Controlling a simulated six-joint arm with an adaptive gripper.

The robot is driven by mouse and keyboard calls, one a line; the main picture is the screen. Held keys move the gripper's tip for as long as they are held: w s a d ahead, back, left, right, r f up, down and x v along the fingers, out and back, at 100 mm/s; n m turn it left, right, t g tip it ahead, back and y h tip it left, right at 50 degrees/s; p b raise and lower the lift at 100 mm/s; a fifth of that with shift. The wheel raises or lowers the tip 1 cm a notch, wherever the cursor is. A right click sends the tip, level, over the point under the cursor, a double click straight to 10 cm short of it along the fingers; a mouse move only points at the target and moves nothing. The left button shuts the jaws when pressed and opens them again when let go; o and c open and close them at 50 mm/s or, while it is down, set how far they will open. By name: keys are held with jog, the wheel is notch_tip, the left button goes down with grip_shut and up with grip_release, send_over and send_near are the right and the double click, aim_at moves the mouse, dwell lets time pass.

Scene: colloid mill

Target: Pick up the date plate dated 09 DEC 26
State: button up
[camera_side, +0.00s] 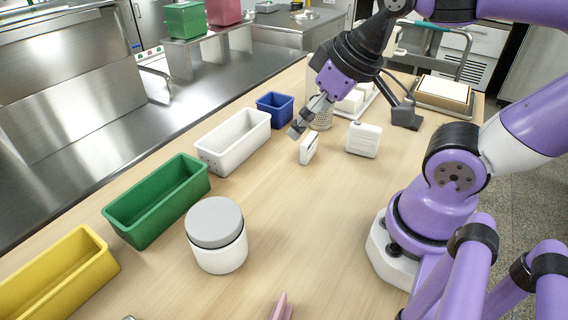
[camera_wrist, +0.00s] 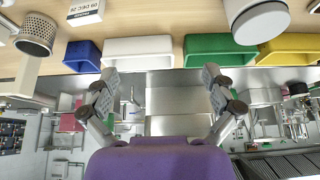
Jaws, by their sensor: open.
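The date plate (camera_side: 309,148) is a small white block standing on the wooden table, in the middle of the side view. In the wrist view the date plate (camera_wrist: 86,10) shows at the top edge, left of centre, with "09 DEC 26" printed upside down and a dark band below the text. My gripper (camera_side: 304,121) is open and empty, above and close to the plate in the side view. In the wrist view my gripper (camera_wrist: 159,79) has its fingers spread wide, and the plate is not between them.
Blue (camera_side: 275,107), white (camera_side: 233,142), green (camera_side: 157,200) and yellow (camera_side: 58,280) bins line the table's edge. A grey-lidded jar (camera_side: 216,235) stands nearer.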

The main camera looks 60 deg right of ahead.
jog(key=n+g, duration=0.1)
jog(key=g, duration=0.4)
send_over(309, 138)
jog(key=f, duration=0.6)
jog(key=shift+w+d+f, duration=0.1)
jog(key=shift+w, duration=0.3)
jog(key=shift+g, duration=0.3)
jog(key=f, duration=0.4)
jog(key=shift+d+f, duration=0.2)
jog(key=shift+f, duration=0.2)
jog(key=f, duration=0.6)
jog(key=shift+s+a, duration=0.2)
jog(key=shift+s, duration=0.2)
jog(key=c, duration=0.9)
